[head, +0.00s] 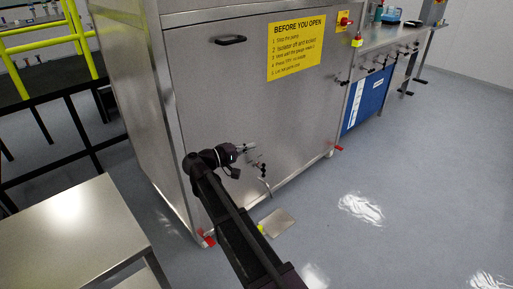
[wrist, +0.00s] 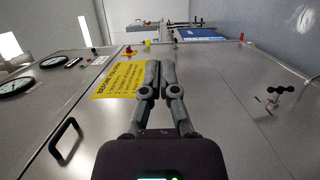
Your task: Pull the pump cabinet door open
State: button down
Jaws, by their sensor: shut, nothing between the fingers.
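The pump cabinet (head: 205,110) is a large brushed-steel box with a flat front. A black bar handle (head: 231,40) sits high on the front, towards its left; it also shows at lower left in the wrist view (wrist: 67,138). A yellow "BEFORE YOU OPEN" sign (head: 297,46) is right of the handle and also shows in the wrist view (wrist: 115,80). The front looks flush, with no visible gap. My gripper (head: 250,147) is in front of the lower cabinet, below the handle and apart from it. In the wrist view its fingers (wrist: 160,66) are together and empty.
A small valve (head: 262,168) with a lever is close to my gripper. A steel table (head: 75,225) stands at lower left, near yellow rails (head: 45,45). A bench with a blue panel (head: 367,98) is right of the cabinet. The floor at right is clear.

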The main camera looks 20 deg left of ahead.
jog(key=c, duration=0.7)
grip_release()
jog(key=shift+w+d+f, duration=0.1)
jog(key=shift+d, duration=0.15)
jog(key=shift+o, duration=0.5)
jog(key=w+d+f+m+g, duration=0.1)
jog(key=w+d+f+g, duration=0.1)
jog(key=d, duration=0.4)
jog(key=w+d+f+g, duration=0.1)
jog(key=d+f+g, duration=0.1)
jog(key=d, duration=0.5)
jog(key=shift+w+f+m, duration=0.35)
jog(key=shift+f+m, duration=0.05)
jog(key=shift+f, duration=0.05)
jog(key=s+d+f+m+g+y, duration=0.1)
jog(key=d+f+m+g+y, duration=0.2)
jog(key=d, duration=0.6)
jog(key=s+d+f+g, duration=0.2)
jog(key=d+f+g, duration=0.15)
jog(key=d, duration=0.55)
jog(key=s+d+f+m+g+y, duration=0.15)
jog(key=d+f, duration=0.25)
jog(key=d, duration=0.5)
jog(key=s+d+f+m+g+y, duration=0.2)
jog(key=s+d+f+m+y, duration=0.1)
jog(key=s+d+y, duration=0.3)
jog(key=s+d+m, duration=0.1)
jog(key=s+d, duration=0.1)
jog(key=d, duration=0.1)
jog(key=shift+d, duration=0.25)
